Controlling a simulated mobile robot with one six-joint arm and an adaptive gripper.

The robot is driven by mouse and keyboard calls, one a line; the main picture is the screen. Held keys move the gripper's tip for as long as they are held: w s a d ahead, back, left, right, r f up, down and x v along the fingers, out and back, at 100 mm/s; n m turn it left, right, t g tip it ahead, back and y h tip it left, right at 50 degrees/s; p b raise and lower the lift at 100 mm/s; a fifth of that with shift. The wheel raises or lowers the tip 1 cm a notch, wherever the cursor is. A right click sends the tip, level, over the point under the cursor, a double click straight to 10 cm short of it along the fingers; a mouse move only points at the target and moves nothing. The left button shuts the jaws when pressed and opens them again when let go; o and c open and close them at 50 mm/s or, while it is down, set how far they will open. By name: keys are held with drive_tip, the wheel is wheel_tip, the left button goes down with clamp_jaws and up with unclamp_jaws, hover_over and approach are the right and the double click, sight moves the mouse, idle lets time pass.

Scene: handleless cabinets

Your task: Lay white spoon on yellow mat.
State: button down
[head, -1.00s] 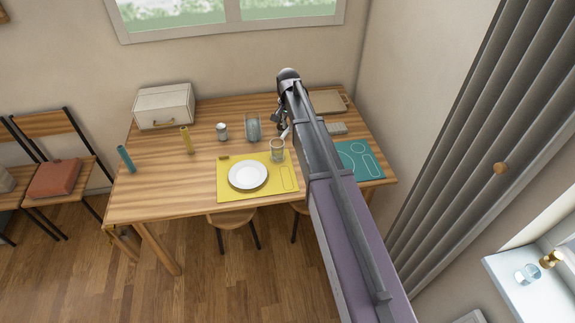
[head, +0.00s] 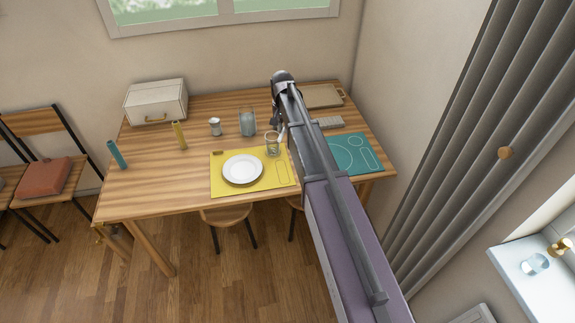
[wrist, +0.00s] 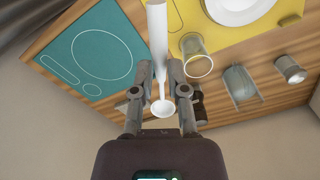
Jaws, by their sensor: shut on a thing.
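The white spoon (wrist: 157,35) is between the two fingers of my gripper (wrist: 160,76) in the wrist view, its handle toward the top and its bowl toward my palm. The fingers are shut on it. In the head view my gripper is mostly hidden behind my arm, above the table to the right of the glass. The yellow mat (head: 222,187) lies at the table's front edge; it also shows in the wrist view (wrist: 235,38). A white plate (head: 243,169) lies on it, with a narrow outline to the plate's right. A small brown piece (head: 218,153) lies at its back-left corner.
A clear glass (head: 272,144) stands at the mat's back-right corner. A teal mat (head: 352,154) lies to the right. A blue-grey container (head: 247,122), a shaker (head: 215,127), a yellow bottle (head: 179,135), a teal bottle (head: 117,154) and a white case (head: 155,102) stand on the wooden table (head: 150,190).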

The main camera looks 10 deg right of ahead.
sight(285, 175)
wheel_tip(285, 175, down, 17)
drive_tip(key=n+b, duration=0.6)
drive_tip(key=b, duration=0.9)
drive_tip(key=shift+d+b, duration=0.25)
drive_tip(key=shift+b, duration=0.1)
drive_tip(key=shift+f, duration=0.1)
drive_tip(key=shift+f+b, duration=3.05)
drive_tip(key=shift+b, duration=0.1)
drive_tip(key=c, duration=0.6)
unclamp_jaws()
